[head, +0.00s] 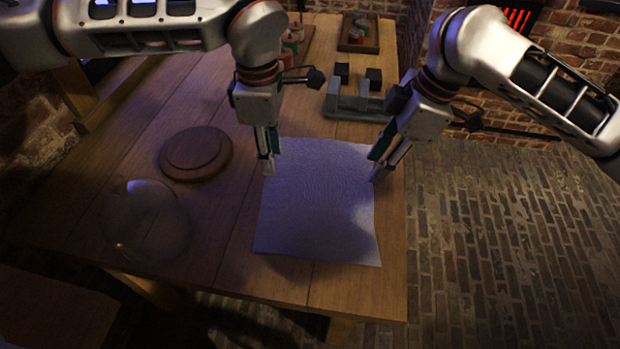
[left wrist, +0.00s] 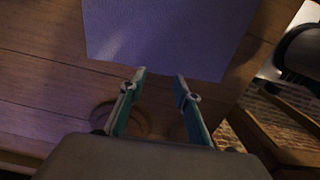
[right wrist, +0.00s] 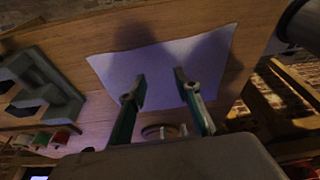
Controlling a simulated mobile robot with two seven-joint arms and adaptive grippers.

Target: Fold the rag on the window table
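The rag (head: 318,205) is a pale, roughly square cloth lying flat and spread out near the front right of the wooden table (head: 225,235). It also shows in the left wrist view (left wrist: 165,30) and the right wrist view (right wrist: 165,70). My left gripper (head: 268,168) is over the rag's far left corner area; its fingers are apart and empty in the left wrist view (left wrist: 160,75). My right gripper (head: 378,172) is at the rag's right edge near the far corner; its fingers are apart in the right wrist view (right wrist: 160,78). I cannot tell whether either touches the cloth.
A round wooden board (head: 195,153) and a clear glass dome (head: 145,220) are left of the rag. A grey fixture (head: 352,103) with dark blocks stands behind it. A tray (head: 358,42) with jars is at the far end. Bare table lies in front of the rag.

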